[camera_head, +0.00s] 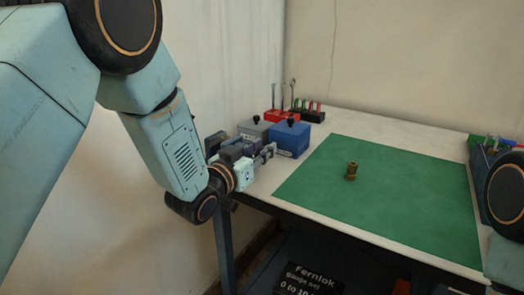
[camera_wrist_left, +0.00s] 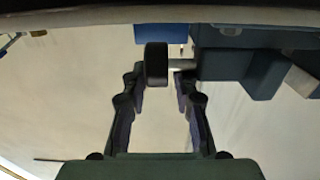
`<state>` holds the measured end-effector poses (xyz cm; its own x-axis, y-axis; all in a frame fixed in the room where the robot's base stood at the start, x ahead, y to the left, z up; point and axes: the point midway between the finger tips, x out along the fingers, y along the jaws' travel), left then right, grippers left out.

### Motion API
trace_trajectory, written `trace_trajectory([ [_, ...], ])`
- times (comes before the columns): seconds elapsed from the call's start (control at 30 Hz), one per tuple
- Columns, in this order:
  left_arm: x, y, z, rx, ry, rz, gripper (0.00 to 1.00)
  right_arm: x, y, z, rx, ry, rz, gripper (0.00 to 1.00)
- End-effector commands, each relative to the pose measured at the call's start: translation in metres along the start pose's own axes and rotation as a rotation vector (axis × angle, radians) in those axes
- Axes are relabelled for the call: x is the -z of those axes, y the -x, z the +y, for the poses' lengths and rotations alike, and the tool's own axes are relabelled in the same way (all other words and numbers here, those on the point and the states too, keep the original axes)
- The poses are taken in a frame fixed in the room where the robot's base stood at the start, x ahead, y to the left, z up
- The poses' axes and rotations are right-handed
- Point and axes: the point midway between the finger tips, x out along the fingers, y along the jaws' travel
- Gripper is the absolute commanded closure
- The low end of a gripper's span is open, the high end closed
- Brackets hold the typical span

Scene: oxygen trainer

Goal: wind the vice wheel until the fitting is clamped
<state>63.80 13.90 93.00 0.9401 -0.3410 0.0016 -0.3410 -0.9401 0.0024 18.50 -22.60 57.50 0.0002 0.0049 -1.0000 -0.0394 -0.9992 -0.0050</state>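In the wrist view, the dark vice wheel (camera_wrist_left: 156,64) sits on a short pale shaft beside the dark blue vice body (camera_wrist_left: 235,62). My left gripper (camera_wrist_left: 161,90) is open, its two fingers spread with the wheel at their tips, nearer the left finger. Whether a finger touches it I cannot tell. In the head view, my left gripper (camera_head: 237,152) is at the table's left corner, among dark vice parts that it partly hides. A brass fitting (camera_head: 351,171) stands upright on the green mat, apart from the vice. My right gripper is out of view.
A blue box (camera_head: 290,138) and a grey box (camera_head: 256,130) stand close behind the left gripper. Racks of small tools (camera_head: 308,112) are at the back. The green mat (camera_head: 400,200) is clear around the fitting. A dark blue bin (camera_head: 480,165) is at the right edge.

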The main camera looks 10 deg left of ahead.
Motion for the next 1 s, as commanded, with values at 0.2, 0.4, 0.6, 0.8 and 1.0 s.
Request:
trace_trajectory([
  [0.2,-0.0001,-0.0047,0.0015,-0.001,-0.001,-0.001,0.72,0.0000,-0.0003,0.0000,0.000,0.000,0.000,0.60],
  [0.4,-0.0001,-0.0044,0.0012,-0.001,-0.001,-0.001,0.80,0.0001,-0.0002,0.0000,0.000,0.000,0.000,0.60],
  [0.6,0.0000,-0.0042,0.0009,0.000,0.000,-0.001,0.97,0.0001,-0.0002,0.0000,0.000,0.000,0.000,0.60],
  [0.8,0.0002,-0.0043,0.0009,0.000,0.000,0.000,1.00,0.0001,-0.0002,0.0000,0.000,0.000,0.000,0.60],
  [1.0,0.0014,-0.0045,0.0010,0.000,0.000,-0.008,1.00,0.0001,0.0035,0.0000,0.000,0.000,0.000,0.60],
])
